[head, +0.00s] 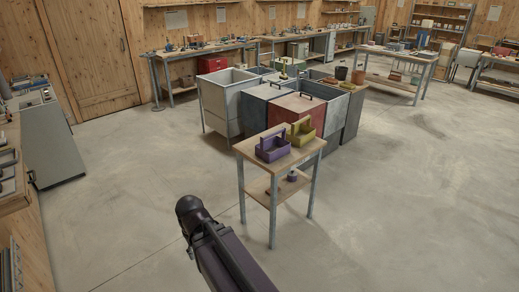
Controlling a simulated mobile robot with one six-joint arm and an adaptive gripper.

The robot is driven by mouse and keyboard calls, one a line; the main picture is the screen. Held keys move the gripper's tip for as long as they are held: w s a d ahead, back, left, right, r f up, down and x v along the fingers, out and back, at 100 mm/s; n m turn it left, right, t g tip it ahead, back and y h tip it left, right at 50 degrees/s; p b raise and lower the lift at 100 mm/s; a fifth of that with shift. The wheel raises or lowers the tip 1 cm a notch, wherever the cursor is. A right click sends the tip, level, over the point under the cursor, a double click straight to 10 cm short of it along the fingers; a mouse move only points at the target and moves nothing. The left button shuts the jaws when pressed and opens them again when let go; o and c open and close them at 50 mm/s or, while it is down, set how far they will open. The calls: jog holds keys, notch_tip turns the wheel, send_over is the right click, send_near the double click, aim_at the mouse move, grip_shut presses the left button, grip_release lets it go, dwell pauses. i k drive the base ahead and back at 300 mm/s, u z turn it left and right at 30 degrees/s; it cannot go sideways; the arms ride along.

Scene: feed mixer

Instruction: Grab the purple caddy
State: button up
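The purple caddy (272,149) is an open box with a raised handle. It stands upright on the wooden top of a small table (250,147) in the middle of the head view. A yellow-green caddy (302,133) of similar shape stands just behind it to the right. A dark part of my arm shows at the bottom, left of the small table and well apart from the purple caddy. My gripper's fingers cannot be made out.
Grey and red bins (222,100) stand directly behind the small table. The table has a lower shelf (262,186) with small items. Workbenches (200,50) line the back wall, and a grey cabinet (45,140) stands at the left. The concrete floor (130,190) around the table is clear.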

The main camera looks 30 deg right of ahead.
aim_at(271, 150)
jog(key=u, duration=0.15)
jog(key=i, duration=2.15)
jog(key=z, duration=1.2)
